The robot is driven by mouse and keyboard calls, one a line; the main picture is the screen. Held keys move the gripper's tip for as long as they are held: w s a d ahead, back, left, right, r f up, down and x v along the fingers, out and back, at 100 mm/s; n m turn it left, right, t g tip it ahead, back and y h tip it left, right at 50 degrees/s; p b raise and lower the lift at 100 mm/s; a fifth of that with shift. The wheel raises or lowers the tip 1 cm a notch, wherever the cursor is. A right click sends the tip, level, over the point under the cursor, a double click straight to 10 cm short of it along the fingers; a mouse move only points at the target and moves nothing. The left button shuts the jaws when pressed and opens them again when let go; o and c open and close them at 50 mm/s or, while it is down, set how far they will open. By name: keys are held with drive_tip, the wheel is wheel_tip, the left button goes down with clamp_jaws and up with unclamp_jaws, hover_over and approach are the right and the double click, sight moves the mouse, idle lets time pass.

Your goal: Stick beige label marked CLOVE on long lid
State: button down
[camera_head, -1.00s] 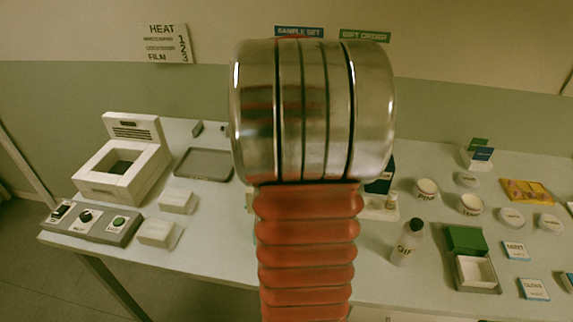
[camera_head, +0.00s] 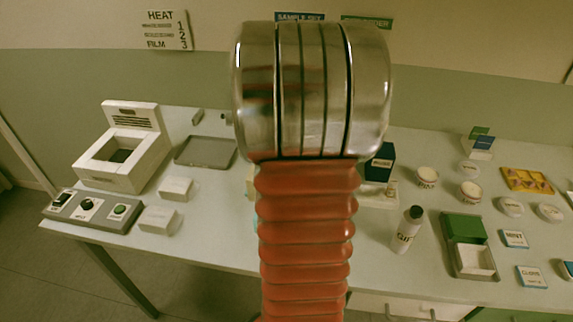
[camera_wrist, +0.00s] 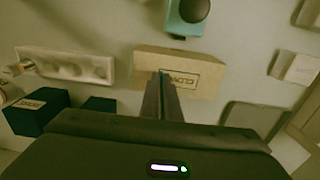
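In the wrist view a long beige lid or box (camera_wrist: 207,89) lies on the pale table, ahead of my gripper. A beige label (camera_wrist: 188,80) marked CLOVE, with a dark outline, shows flat on its face. My gripper (camera_wrist: 162,77) has its two dark fingers close together, and their tips overlap the label's left part in the picture. They look shut; whether they touch the label is hidden. In the head view my own arm covers the middle of the table, so the lid and gripper do not show there.
A teal holder with a black knob (camera_wrist: 188,12) stands beyond the lid. A white holed rack (camera_wrist: 62,66) and dark blue boxes (camera_wrist: 36,111) are at left. A grey tray (camera_wrist: 252,118) is at right. In the head view, a bottle (camera_head: 409,229) stands near an open green box (camera_head: 461,227).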

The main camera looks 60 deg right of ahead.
drive_tip(key=shift+f, duration=0.3)
idle(1.1)
drive_tip(key=c, duration=1.9)
unclamp_jaws()
drive_tip(key=shift+c, duration=0.2)
drive_tip(key=shift+r, duration=0.1)
drive_tip(key=shift+r, duration=3.95)
